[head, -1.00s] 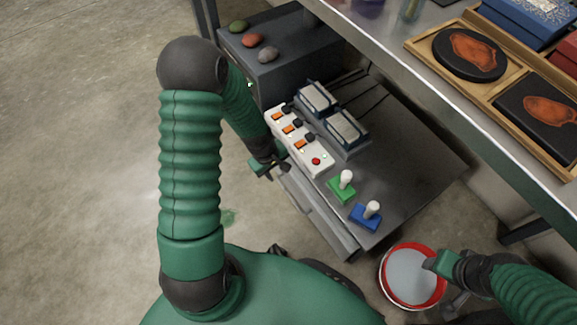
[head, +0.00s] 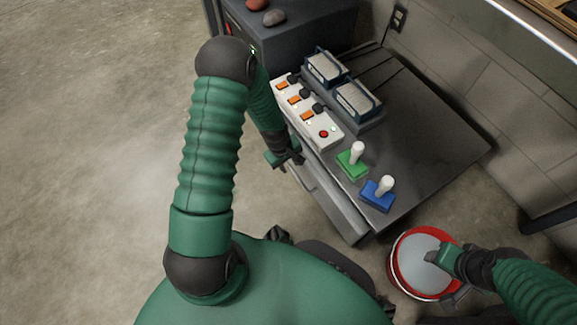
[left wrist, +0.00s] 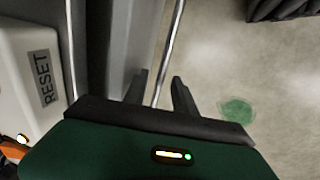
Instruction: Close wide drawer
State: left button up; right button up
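The wide drawer (head: 342,207) is a long grey front below the edge of the dark metal worktop (head: 430,140). A thin bar handle (left wrist: 166,55) runs along it in the left wrist view. My left gripper (head: 287,160) is at the far end of the drawer front. In the left wrist view its two fingers (left wrist: 159,90) stand apart, with the bar between them. I cannot tell if they touch it. How far the drawer sticks out is hard to tell. My right gripper (head: 434,257) hangs over a red-rimmed bucket (head: 392,268), away from the drawer; its fingers are unclear.
On the worktop are a white switch box (head: 322,132), a green joystick (head: 352,163), a blue joystick (head: 379,194) and two framed grey blocks (head: 357,99). A dark cabinet (head: 310,35) stands behind. The floor at left is clear.

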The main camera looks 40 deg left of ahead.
pick_arm(q)
jog(key=shift+a, duration=0.1)
grip_shut()
dwell(1.3)
